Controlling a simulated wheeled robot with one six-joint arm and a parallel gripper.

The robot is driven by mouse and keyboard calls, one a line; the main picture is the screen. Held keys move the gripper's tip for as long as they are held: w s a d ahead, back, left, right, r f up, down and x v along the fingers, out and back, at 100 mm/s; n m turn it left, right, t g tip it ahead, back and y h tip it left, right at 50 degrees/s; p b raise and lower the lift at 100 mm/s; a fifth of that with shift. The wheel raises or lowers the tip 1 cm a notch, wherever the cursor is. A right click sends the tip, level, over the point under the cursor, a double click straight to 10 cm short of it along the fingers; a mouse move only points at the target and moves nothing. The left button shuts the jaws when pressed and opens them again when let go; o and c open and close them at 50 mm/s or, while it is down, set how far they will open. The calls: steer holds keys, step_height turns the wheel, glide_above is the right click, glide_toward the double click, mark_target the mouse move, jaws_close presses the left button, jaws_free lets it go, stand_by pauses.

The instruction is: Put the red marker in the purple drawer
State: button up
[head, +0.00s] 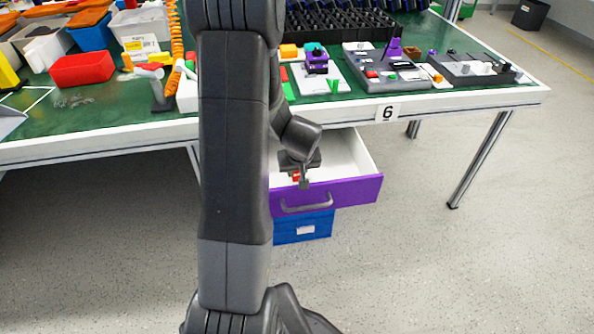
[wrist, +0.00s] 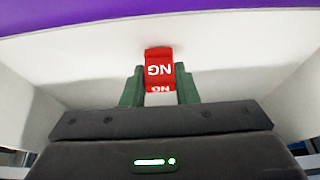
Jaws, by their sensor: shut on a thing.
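The purple drawer (head: 345,191) is pulled out under the table and its white inside shows. My gripper (head: 300,180) is over the open drawer, close behind its purple front. It is shut on the red marker (head: 295,177), a small red piece. In the wrist view the red marker (wrist: 159,66) bears white "NG" letters and sits between the two green fingertips (wrist: 160,88). White drawer walls surround it there, with the purple front (wrist: 60,12) along the top. I cannot tell whether the marker touches the drawer floor. My arm hides the left part of the drawer.
A blue drawer (head: 303,228) sits below the purple one. The green table (head: 120,115) above holds switch panels (head: 385,68), a red bin (head: 83,70) and other bins. Its front edge runs just above the drawer. The floor to the right is clear.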

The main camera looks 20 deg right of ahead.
steer(key=shift+f, duration=0.2)
steer(key=o, duration=0.9)
steer(key=shift+o, duration=0.2)
steer(key=shift+r, duration=0.1)
steer(key=shift+r, duration=0.1)
steer(key=shift+r, duration=0.25)
steer(key=p+v, duration=0.2)
steer(key=v, duration=0.9)
steer(key=shift+s+r+p, duration=0.2)
steer(key=shift+r+p, duration=0.1)
steer(key=shift+p, duration=0.05)
